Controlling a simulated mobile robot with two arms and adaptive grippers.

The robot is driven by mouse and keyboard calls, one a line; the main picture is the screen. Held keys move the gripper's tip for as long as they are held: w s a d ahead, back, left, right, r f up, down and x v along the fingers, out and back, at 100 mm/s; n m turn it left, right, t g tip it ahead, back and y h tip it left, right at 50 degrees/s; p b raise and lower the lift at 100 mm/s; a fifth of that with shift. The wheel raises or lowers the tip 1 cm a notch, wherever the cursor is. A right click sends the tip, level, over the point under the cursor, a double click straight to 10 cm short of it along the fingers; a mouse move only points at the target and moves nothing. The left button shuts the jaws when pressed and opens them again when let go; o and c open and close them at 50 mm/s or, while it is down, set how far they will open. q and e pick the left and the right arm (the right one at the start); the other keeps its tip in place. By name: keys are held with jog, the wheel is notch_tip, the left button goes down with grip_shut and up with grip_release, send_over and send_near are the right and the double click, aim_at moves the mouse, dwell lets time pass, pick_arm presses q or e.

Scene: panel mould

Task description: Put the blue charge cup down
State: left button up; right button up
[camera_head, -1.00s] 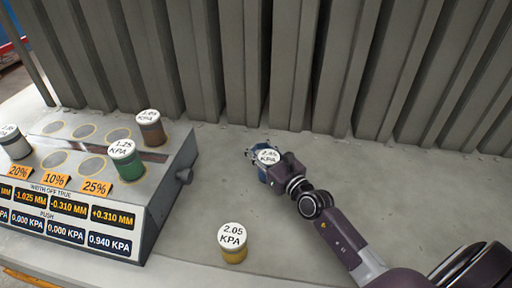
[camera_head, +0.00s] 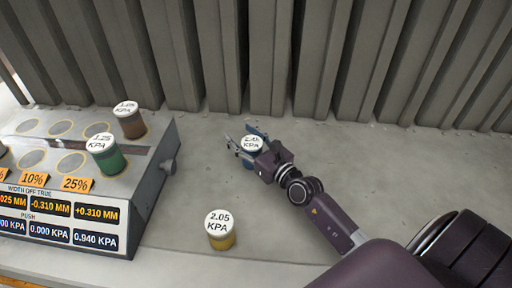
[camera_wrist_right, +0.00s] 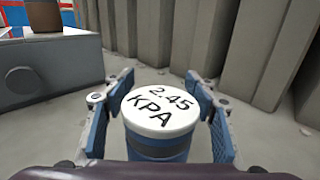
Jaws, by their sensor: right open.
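The blue charge cup (camera_head: 251,146) has a white lid marked 2.45 KPA and stands upright on the grey concrete surface, near the foot of the ribbed panel. It also shows in the right wrist view (camera_wrist_right: 160,112), between the fingers. My right gripper (camera_head: 241,147) is open around the cup; in the right wrist view (camera_wrist_right: 158,120) a gap shows between each blue finger pad and the cup. My left gripper is not in view.
A yellow cup (camera_head: 220,230) marked 2.05 KPA stands on the concrete nearer the front. A grey console (camera_head: 150,190) at left holds a green cup (camera_head: 106,155) and a brown cup (camera_head: 129,120). The ribbed wall (camera_head: 270,60) rises behind. Concrete between console and gripper is clear.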

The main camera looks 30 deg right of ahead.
aim_at(259, 150)
jog(key=s, duration=0.3)
jog(key=s+b, duration=0.1)
jog(key=s, duration=0.2)
jog(key=s+d, duration=0.1)
jog(key=s, duration=0.2)
jog(key=shift+d+f+b, duration=0.1)
jog(key=shift+b, duration=0.2)
jog(key=shift+s+d, duration=0.1)
jog(key=shift+s, duration=0.55)
